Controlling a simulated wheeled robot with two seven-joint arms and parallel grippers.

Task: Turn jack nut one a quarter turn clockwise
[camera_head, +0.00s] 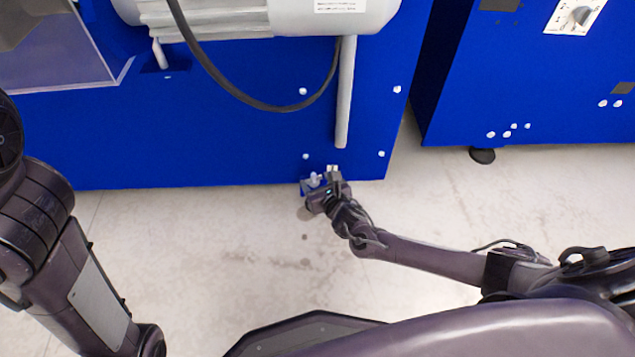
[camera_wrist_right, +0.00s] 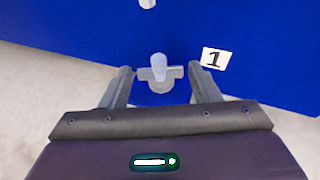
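Jack nut one is a pale grey wing-shaped nut with a rounded stem, seen in the right wrist view (camera_wrist_right: 159,71) beside a white label (camera_wrist_right: 215,58) marked 1. In the head view the nut (camera_head: 314,180) is small, at the bottom edge of the blue machine. My right gripper (camera_wrist_right: 160,88) is open, its fingers on either side of the nut with visible gaps. In the head view my right gripper (camera_head: 325,185) is low at the machine's bottom corner. My left arm shows at the left edge; its gripper is not in view.
The blue machine (camera_head: 230,140) stands over a pale floor (camera_head: 240,240). A hanging black cable (camera_head: 250,103) and a grey rod (camera_head: 345,95) are above the right gripper. A second blue cabinet (camera_head: 540,100) stands to the right, with a floor gap between.

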